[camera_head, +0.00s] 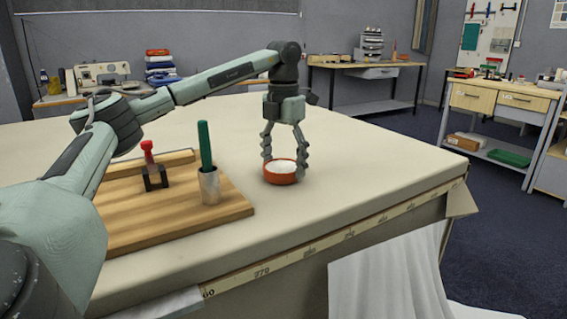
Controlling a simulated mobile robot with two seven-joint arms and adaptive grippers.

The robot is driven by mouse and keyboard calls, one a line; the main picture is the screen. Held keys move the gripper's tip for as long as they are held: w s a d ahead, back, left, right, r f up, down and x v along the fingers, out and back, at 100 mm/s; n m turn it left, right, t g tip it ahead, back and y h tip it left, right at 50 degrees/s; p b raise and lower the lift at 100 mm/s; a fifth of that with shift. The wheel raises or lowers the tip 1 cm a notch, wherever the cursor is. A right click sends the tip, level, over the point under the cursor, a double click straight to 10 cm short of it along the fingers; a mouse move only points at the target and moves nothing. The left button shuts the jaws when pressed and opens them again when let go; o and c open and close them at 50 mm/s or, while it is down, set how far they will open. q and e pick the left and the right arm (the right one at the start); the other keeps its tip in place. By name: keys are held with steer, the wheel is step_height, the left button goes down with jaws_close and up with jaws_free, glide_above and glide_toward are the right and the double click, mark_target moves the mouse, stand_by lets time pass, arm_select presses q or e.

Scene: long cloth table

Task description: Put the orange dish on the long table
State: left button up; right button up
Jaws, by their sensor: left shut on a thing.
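The orange dish (280,178) is a small round bowl with a pale inside or contents. It is at the long table's (360,170) surface, right of the wooden board; I cannot tell whether it rests on the cloth or hangs just above it. My left gripper (283,162) points down from above and is shut on the dish, with its fingers at the rim. My right gripper is not in view.
A wooden board (135,230) on the table holds a metal cup (209,187) with a green-handled tool and a red-knobbed clamp (152,172). The table right of the dish is clear. A measuring tape (310,245) runs along the front edge.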

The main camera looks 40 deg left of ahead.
mark_target(284, 167)
arm_select(q)
steer(key=shift+f, duration=0.1)
steer(key=o, duration=1.2)
steer(key=shift+f, duration=0.15)
steer(key=o, duration=0.5)
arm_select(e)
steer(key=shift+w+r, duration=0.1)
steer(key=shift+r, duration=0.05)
arm_select(q)
step_height(284, 167, up, 8)
steer(key=shift+d+f+p, duration=0.1)
steer(key=shift+f+p, duration=0.15)
steer(key=shift+p, duration=0.05)
steer(key=shift+r+p, duration=0.3)
steer(key=shift+r, duration=2.15)
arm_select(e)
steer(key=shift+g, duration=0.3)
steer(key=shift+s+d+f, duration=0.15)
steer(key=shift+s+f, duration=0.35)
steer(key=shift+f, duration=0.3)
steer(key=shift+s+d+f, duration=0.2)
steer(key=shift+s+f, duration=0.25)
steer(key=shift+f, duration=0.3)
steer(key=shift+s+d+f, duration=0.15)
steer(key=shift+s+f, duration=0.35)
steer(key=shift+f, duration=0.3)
